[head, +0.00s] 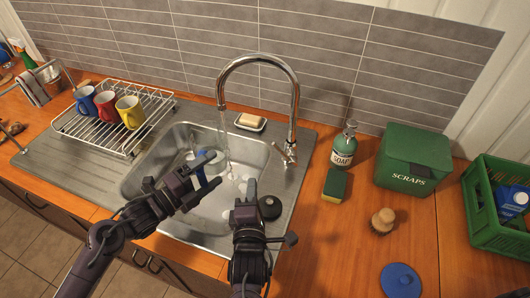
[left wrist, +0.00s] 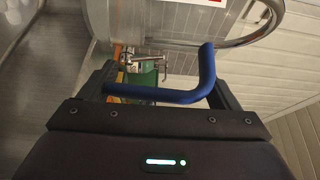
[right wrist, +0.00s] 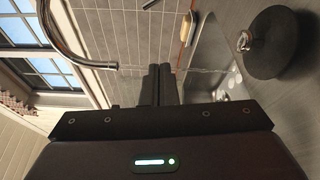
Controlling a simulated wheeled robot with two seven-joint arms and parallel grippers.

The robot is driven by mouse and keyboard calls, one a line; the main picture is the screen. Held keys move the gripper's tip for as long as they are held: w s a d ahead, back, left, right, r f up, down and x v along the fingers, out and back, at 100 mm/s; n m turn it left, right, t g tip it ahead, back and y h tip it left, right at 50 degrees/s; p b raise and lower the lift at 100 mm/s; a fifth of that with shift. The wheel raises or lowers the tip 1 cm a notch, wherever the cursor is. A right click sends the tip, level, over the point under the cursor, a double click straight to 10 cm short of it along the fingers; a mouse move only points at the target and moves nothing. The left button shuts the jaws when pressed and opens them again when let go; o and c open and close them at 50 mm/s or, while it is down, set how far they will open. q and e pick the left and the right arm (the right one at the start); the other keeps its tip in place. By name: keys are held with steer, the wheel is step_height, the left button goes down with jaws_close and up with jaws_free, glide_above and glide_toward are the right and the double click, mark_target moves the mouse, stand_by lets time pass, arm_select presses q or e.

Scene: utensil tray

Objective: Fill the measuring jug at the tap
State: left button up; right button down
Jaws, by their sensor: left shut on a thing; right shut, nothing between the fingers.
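The clear measuring jug (left wrist: 180,22) has a blue handle (left wrist: 165,95), and my left gripper (head: 212,170) is shut on that handle. In the head view the handle (head: 201,177) shows between the fingers, over the sink basin; the fingers partly hide the jug. The chrome tap (head: 292,110) is running: a thin water stream (head: 224,135) falls from its spout close to the jug. I cannot tell whether it enters the jug, nor the water level. The tap lever (head: 286,153) is at the column's base. My right gripper (head: 245,191) is shut and empty over the basin's front right.
A black plug (head: 270,207) lies by the sink's right edge, beside my right gripper. Soap (head: 250,121), a soap bottle (head: 344,147), a sponge (head: 335,184) and a scraps bin (head: 407,160) stand behind and right. A rack of mugs (head: 150,103) is left. The front right counter has free room.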

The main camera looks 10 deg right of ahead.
mark_target(284, 154)
steer(key=w+d+r+n, duration=0.1)
steer(key=w+d+n, duration=0.1)
steer(key=w+d, duration=0.3)
steer(key=w, duration=0.4)
steer(key=shift+r+h, duration=0.35)
steer(key=shift+h, duration=0.05)
steer(key=shift+w+a, duration=0.1)
steer(key=shift+w, duration=0.05)
